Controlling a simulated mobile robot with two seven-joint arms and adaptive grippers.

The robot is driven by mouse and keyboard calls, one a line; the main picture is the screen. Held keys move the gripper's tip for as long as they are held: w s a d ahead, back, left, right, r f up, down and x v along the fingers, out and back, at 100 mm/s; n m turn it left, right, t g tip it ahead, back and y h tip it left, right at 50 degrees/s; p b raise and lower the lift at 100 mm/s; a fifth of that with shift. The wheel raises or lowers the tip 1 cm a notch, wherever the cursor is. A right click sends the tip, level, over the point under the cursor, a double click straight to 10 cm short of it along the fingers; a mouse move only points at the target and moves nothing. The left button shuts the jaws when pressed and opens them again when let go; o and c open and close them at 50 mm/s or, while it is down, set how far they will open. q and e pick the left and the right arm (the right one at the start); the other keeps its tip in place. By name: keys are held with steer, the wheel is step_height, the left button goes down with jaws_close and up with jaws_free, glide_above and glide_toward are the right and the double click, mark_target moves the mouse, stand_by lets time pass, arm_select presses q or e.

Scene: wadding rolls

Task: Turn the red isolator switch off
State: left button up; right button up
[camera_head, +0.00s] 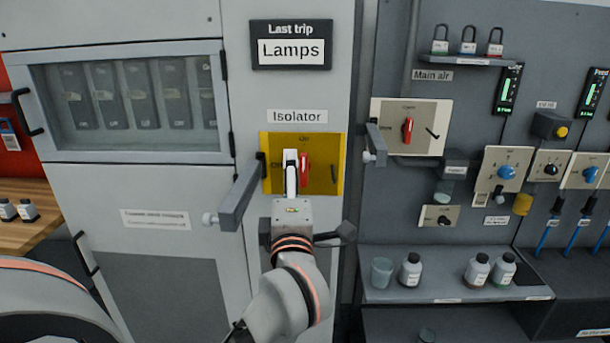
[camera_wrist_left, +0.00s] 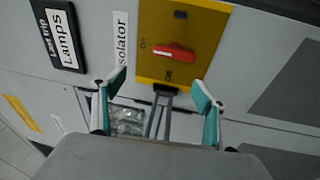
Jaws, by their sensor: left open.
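The red isolator switch (camera_head: 305,169) is a handle standing upright on a yellow plate (camera_head: 328,153), under the "Isolator" label (camera_head: 298,116) on the grey cabinet. My left gripper (camera_head: 291,172) is in front of the plate, just left of the handle in the head view, and hides part of the plate. In the left wrist view my left gripper (camera_wrist_left: 162,88) has its two teal-tipped fingers spread wide and nothing between them. The red switch (camera_wrist_left: 172,52) lies beyond the fingertips there, apparently apart from them. My right gripper is not in view.
A grey bar handle (camera_head: 242,193) sticks out left of the plate, and another grey bar (camera_head: 376,146) right of it. A second red switch (camera_head: 407,130) is on the "Main air" plate. A shelf (camera_head: 440,293) with bottles stands lower right.

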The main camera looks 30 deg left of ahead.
mark_target(303, 173)
arm_select(q)
steer(key=w, duration=0.2)
steer(key=w+a+h+b, duration=0.1)
steer(key=w, duration=0.2)
steer(key=w+a+f+h, duration=0.1)
steer(key=w, duration=0.2)
steer(key=shift+m, duration=0.4)
steer(key=shift+s, duration=0.1)
steer(key=shift+c, duration=0.3)
